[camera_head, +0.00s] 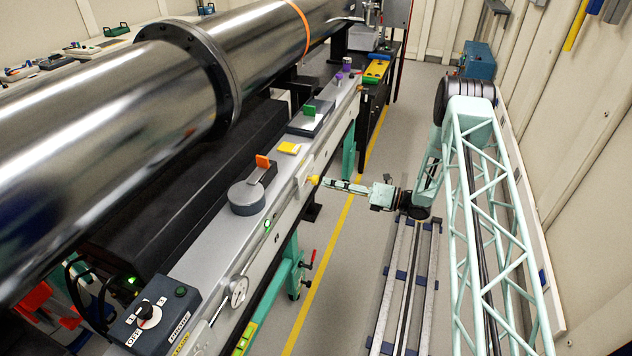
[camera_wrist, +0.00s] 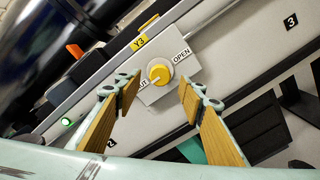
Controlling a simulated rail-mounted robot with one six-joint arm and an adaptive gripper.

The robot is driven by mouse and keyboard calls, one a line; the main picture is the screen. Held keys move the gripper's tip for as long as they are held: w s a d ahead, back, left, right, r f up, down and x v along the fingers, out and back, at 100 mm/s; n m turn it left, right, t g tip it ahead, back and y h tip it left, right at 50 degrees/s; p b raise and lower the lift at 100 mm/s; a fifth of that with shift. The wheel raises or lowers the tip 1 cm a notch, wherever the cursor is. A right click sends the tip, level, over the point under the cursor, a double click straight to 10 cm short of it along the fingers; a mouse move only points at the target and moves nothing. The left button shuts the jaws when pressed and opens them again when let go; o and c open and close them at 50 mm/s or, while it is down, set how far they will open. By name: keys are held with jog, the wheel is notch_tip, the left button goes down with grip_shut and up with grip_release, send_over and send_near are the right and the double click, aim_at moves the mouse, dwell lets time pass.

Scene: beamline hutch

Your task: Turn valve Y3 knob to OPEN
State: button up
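The yellow valve knob (camera_wrist: 160,72) sits on a light grey plate under a yellow Y3 label (camera_wrist: 140,42). An OPEN label (camera_wrist: 182,54) is at its upper right. A label ending in "UT" (camera_wrist: 143,84) at its lower left is partly hidden by a finger. The knob's mark seems to face the lower left, but it is small. My gripper (camera_wrist: 159,87) is open, with one wood-coloured finger either side of the knob and visible gaps between. In the head view, my gripper (camera_head: 327,183) reaches left toward the knob (camera_head: 314,180) on the bench's side.
The grey bench top holds an orange-handled round device (camera_head: 247,197), a yellow block (camera_head: 289,148) and a green-handled device (camera_head: 311,118). A large steel pipe (camera_head: 90,110) runs behind. A dial gauge (camera_head: 238,291) is nearer on the bench side. The floor aisle (camera_head: 345,260) is clear.

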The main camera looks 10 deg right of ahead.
aim_at(318, 180)
jog(key=shift+x, duration=3.2)
jog(key=c, duration=0.9)
